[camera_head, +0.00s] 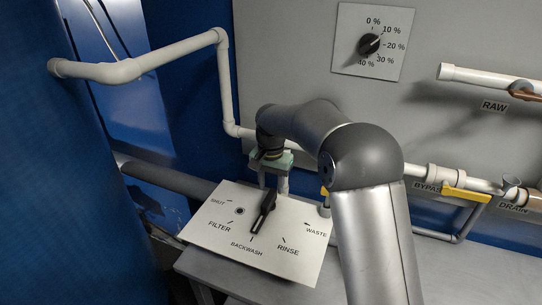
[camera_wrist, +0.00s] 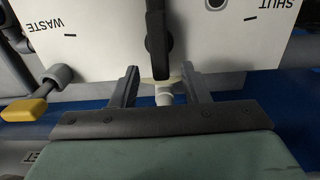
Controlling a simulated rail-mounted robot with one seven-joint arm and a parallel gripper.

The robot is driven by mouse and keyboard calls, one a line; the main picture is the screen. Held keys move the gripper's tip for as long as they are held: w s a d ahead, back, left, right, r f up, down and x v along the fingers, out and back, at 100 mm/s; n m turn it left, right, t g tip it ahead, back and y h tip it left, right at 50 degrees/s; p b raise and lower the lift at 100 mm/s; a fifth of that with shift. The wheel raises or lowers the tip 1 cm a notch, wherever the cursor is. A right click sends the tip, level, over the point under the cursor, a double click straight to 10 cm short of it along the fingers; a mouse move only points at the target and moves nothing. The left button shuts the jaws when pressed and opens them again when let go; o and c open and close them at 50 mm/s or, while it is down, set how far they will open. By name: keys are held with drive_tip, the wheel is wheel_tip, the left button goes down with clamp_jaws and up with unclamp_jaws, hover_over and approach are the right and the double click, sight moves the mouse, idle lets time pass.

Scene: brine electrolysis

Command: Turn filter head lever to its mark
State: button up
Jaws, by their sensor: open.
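The filter head lever (camera_head: 262,214) is a black bar on a white plate (camera_head: 213,222) marked SHUT, FILTER, BACKWASH, RINSE and WASTE. Its narrow near end points toward the BACKWASH mark, and its thicker end is at the back. My gripper (camera_head: 272,188) hangs over the plate's back edge, open, close to the lever's thick end. In the wrist view, the lever (camera_wrist: 157,42) comes down from the top, and its lower end shows between the two spread fingertips of my gripper (camera_wrist: 159,72). I see no clear contact with either finger.
A dial (camera_head: 369,45) with percent marks is on the grey wall panel. White pipes (camera_head: 445,183) with a yellow valve handle (camera_head: 468,196) run at the right. In the wrist view, a yellow-tipped handle (camera_wrist: 28,108) is left of my gripper. A grey bench (camera_head: 232,272) lies below the plate.

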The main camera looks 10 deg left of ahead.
wheel_tip(320, 180, up, 13)
idle(0.4)
drive_tip(key=s+d+f+n, duration=0.2)
drive_tip(key=s+d, duration=1.3)
drive_tip(key=d, duration=0.1)
drive_tip(key=s+d+f, duration=0.3)
drive_tip(key=s+f, duration=0.1)
drive_tip(key=s, duration=0.5)
drive_tip(key=s+d+f+n, duration=0.1)
drive_tip(key=s+d+f, duration=0.3)
drive_tip(key=s, duration=0.5)
drive_tip(key=shift+s+d+f, duration=0.15)
drive_tip(key=shift+f, duration=0.15)
drive_tip(key=shift+c, duration=0.3)
